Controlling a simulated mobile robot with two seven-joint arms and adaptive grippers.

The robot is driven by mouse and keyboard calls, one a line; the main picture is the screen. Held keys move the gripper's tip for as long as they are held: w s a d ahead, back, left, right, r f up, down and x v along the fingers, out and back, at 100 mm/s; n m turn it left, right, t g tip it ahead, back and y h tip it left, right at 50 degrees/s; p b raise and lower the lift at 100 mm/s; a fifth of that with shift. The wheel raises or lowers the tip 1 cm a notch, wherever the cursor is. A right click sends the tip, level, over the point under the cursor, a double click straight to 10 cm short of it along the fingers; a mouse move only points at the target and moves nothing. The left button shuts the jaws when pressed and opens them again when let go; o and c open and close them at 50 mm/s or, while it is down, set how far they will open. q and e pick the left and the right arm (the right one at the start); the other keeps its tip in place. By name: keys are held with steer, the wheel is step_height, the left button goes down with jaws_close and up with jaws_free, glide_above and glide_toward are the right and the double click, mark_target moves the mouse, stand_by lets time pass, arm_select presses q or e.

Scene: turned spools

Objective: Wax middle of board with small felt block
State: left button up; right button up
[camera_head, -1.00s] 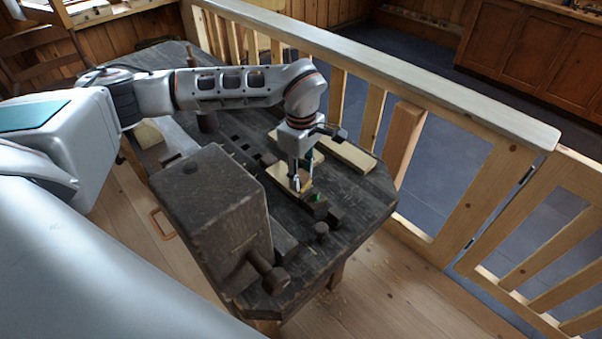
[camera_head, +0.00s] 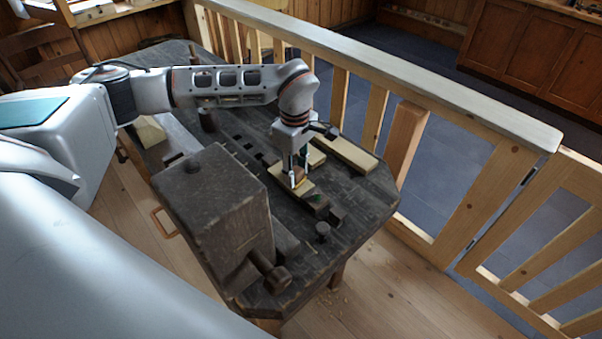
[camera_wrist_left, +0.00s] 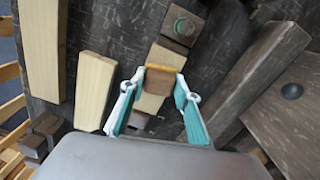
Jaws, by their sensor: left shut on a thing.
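The board (camera_head: 283,174) is a short pale strip lying on the dark workbench, its near end by a dark block with a green spot (camera_head: 316,201). My left gripper (camera_head: 295,181) points down over the board, its fingers closed around the small felt block (camera_wrist_left: 160,82). The block is brown with an orange-yellow edge. It is over the middle stretch of the board, with pale wood showing on both sides of it in the wrist view (camera_wrist_left: 166,55). I cannot tell whether it touches the wood. My right gripper is not in view.
Two other pale wood pieces lie beside the board: a longer one (camera_head: 350,154) and a shorter one (camera_wrist_left: 95,90). A large dark vise block (camera_head: 210,200) stands on the bench (camera_head: 365,205). A wooden railing (camera_head: 400,75) runs behind the bench.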

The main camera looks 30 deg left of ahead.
arm_select(q)
steer(key=shift+w+a+f+p, duration=0.1)
steer(key=shift+w+a+p, duration=0.3)
steer(key=shift+a, duration=0.75)
steer(key=shift+w+a+r+p, duration=0.1)
steer(key=shift+w+a+p, duration=0.3)
steer(key=shift+a, duration=0.75)
steer(key=shift+w+a+f+p, duration=0.1)
steer(key=shift+w+a+p, duration=0.25)
steer(key=shift+a, duration=0.8)
steer(key=shift+w+a, duration=0.1)
steer(key=shift+s+d, duration=0.2)
steer(key=shift+d, duration=0.35)
steer(key=shift+s+d, duration=0.2)
steer(key=shift+d, duration=0.3)
steer(key=shift+s+d, duration=0.15)
steer(key=shift+d, duration=0.45)
steer(key=shift+s+d, duration=0.4)
steer(key=shift+d, duration=0.65)
steer(key=shift+s+d, duration=0.35)
steer(key=shift+d, duration=0.7)
steer(key=shift+s+d, duration=0.4)
steer(key=shift+d, duration=0.65)
step_height(320, 180, up, 6)
